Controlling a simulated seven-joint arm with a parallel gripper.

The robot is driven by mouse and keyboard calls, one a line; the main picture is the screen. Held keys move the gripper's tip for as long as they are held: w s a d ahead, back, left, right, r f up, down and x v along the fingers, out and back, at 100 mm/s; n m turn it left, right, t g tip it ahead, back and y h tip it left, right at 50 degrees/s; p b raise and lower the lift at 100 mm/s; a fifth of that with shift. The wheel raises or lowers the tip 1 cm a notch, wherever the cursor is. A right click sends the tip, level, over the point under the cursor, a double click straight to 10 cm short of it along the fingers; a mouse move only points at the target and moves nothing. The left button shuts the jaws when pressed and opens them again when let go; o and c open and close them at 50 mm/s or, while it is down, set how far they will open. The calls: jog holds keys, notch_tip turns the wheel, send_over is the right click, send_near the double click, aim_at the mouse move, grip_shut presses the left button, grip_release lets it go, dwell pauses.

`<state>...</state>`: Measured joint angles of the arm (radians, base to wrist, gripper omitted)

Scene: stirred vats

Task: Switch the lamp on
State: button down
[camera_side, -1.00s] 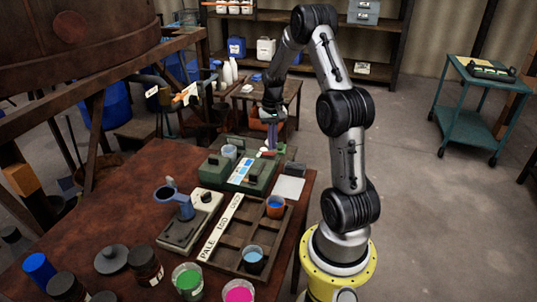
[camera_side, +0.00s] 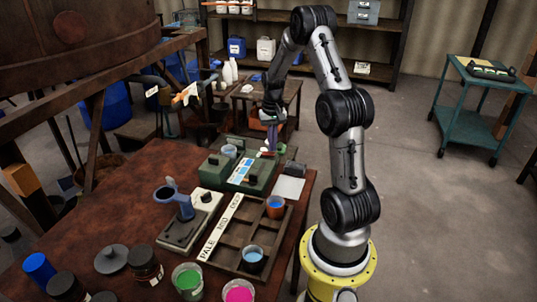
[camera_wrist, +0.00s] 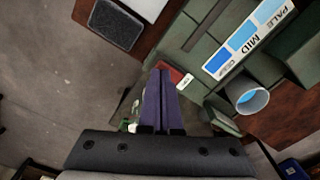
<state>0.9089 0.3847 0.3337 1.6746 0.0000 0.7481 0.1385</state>
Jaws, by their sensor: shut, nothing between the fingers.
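The green box-shaped device (camera_side: 252,179) stands at the far end of the brown table, with a PALE–MID–DEEP strip of blue shades (camera_wrist: 250,38) on top. A small red part with a white label (camera_wrist: 177,77) sits at its end, probably the lamp's switch. I cannot make out a lamp or whether it is lit. My gripper (camera_side: 271,150) points down at that end of the device. Its purple fingers (camera_wrist: 161,76) are shut and empty, with their tips beside the red part. I cannot tell whether they touch it.
A clear cup with blue liquid (camera_wrist: 247,97) stands by the device. A white card (camera_side: 289,189) and a dark pad (camera_wrist: 117,23) lie to the right. Nearer are a wooden tray (camera_side: 233,238) with cups, a grey instrument (camera_side: 184,229) and several paint jars.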

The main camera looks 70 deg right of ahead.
jog(key=shift+f, duration=0.75)
dwell(0.4)
jog(key=shift+r, duration=3.55)
jog(key=shift+w, duration=0.1)
